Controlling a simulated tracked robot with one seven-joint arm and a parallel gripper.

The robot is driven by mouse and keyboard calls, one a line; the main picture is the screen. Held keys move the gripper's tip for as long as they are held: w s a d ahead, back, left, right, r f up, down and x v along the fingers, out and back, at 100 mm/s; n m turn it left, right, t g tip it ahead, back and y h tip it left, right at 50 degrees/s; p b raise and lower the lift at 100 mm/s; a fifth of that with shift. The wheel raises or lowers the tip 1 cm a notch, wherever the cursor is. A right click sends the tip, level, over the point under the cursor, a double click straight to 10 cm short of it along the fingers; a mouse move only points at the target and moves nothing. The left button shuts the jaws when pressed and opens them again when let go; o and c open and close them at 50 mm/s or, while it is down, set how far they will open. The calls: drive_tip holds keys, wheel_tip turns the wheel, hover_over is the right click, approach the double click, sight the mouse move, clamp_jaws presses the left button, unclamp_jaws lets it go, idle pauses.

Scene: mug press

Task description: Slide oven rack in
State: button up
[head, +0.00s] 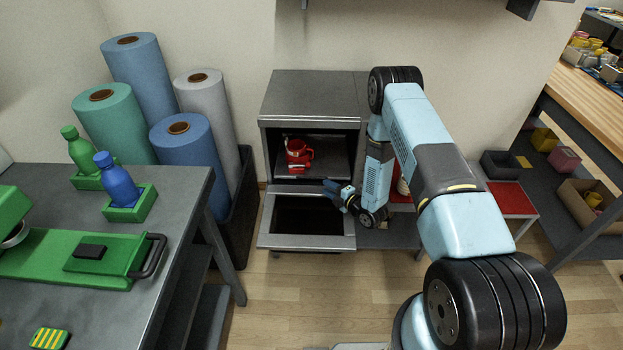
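The oven (315,90) is a grey metal box against the wall, with its front open. Its door (305,242) is folded down flat and has a dark window. The oven rack (335,165) is a dark flat shelf inside the opening; how far out it stands is hard to tell. A red mug (298,151) sits on the rack with small red and white parts beside it. My gripper (330,186) is at the front right of the opening, above the lowered door and near the rack's front edge. Its fingers are too small to tell open from shut or touching.
A low stand with a red top (512,198) is right of the oven, partly behind my arm. Fabric-like rolls (185,145) in a dark bin stand left. A workbench (185,190) with green and blue bottles fills the left foreground. Wooden floor is clear before the oven.

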sight(311, 178)
drive_tip(key=x, duration=1)
drive_tip(key=shift+a, duration=0.1)
drive_tip(key=shift+c, duration=0.5)
clamp_jaws()
